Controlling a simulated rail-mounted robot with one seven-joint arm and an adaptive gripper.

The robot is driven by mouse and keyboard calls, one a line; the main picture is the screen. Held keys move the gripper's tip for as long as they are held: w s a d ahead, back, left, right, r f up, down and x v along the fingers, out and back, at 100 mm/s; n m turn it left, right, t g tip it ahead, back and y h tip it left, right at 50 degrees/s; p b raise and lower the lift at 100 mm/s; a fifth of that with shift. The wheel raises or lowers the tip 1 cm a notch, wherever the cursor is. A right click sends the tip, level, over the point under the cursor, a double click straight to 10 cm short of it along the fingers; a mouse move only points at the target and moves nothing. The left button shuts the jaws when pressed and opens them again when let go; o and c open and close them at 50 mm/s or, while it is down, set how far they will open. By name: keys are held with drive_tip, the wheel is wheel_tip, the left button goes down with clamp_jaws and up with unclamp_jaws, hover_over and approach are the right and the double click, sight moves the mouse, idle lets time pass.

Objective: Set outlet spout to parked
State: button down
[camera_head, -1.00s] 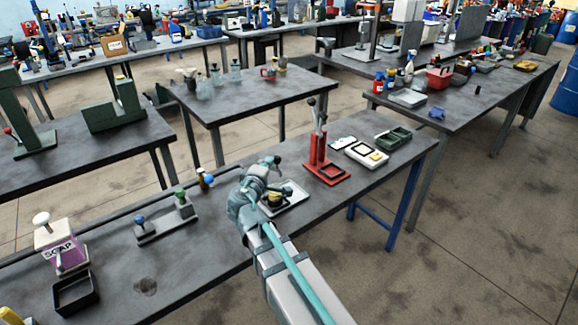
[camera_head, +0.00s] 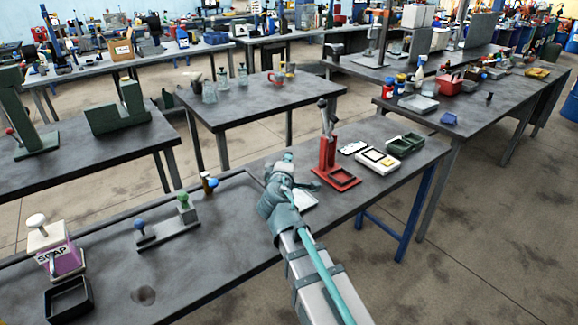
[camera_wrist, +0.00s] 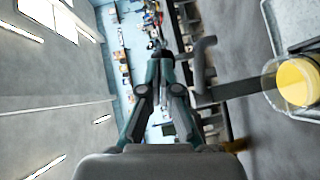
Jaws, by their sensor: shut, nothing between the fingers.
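My gripper (camera_head: 287,160) is above the near table, with its fingers shut and empty. In the wrist view the shut fingers (camera_wrist: 158,50) point away from the camera. A clear vessel with yellow liquid (camera_wrist: 297,82) stands at the right of that view, beside the fingers and apart from them. A dark grey curved bar (camera_wrist: 204,68), perhaps the outlet spout, lies between the fingers and the vessel, joined to a dark arm towards the vessel. No contact with the fingers shows clearly. In the head view my arm hides the vessel; part of its pale tray (camera_head: 306,199) shows.
A red lever press (camera_head: 329,165) stands just right of my gripper, with a white box (camera_head: 378,160) and green bins (camera_head: 405,145) beyond. The tabletop between is mostly clear.

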drive_tip(key=shift+w+d, duration=0.15)
drive_tip(key=shift+w, duration=0.1)
idle(0.5)
drive_tip(key=s+d+r+b, duration=0.1)
drive_tip(key=s+b, duration=0.8)
drive_tip(key=shift+s+d, duration=0.15)
drive_tip(key=shift+d, duration=0.05)
drive_tip(key=shift+s+d+r+b, duration=0.2)
drive_tip(key=shift+s+b, duration=0.35)
drive_tip(key=shift+b, duration=0.25)
drive_tip(key=shift+s+d+r+b, duration=0.15)
drive_tip(key=shift+s+d+b, duration=0.1)
drive_tip(key=shift+s+b, duration=0.45)
drive_tip(key=shift+s+d+r+b, duration=0.2)
drive_tip(key=shift+s+b, duration=0.25)
drive_tip(key=shift+b, duration=0.45)
